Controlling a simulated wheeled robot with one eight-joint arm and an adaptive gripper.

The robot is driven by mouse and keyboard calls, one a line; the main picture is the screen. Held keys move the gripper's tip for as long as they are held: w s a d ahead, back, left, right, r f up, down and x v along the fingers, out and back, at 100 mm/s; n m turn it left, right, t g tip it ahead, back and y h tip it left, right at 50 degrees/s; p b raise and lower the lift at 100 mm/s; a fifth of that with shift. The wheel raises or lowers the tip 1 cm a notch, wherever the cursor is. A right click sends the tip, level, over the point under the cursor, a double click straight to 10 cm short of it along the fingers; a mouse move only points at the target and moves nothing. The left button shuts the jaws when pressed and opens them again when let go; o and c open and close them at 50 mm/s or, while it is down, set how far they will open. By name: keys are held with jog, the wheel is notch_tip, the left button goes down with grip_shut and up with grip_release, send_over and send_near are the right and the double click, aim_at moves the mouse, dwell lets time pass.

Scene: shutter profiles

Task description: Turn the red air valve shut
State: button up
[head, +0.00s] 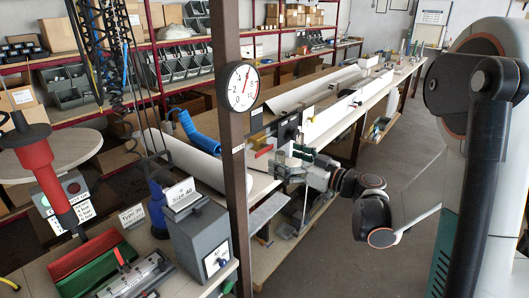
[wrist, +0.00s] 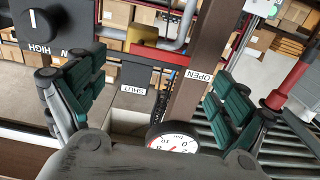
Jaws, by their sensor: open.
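The red air valve handle (wrist: 157,50) shows in the wrist view at upper middle, beside a yellow-brown body (wrist: 137,36). It lies crosswise, its right end near the OPEN label (wrist: 198,76). The SHUT label (wrist: 133,91) is on a dark plate below left. In the head view the handle (head: 263,151) is small, just right of the brown post. My gripper (wrist: 160,66) is open, its teal pads on either side of the handle with wide gaps. In the head view my gripper (head: 287,161) is just right of the handle, apart from it.
A round gauge (head: 242,87) is on the brown post (head: 232,140), and its dial also shows low in the wrist view (wrist: 173,142). A dark knob marked HIGH (wrist: 39,24) is at upper left. A long bench (head: 345,105) runs back, with open floor at right.

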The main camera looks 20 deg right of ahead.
aim_at(266, 150)
jog(key=x, duration=0.8)
jog(key=shift+s+b, duration=0.1)
jog(key=shift+b, duration=0.25)
jog(key=c, duration=1.5)
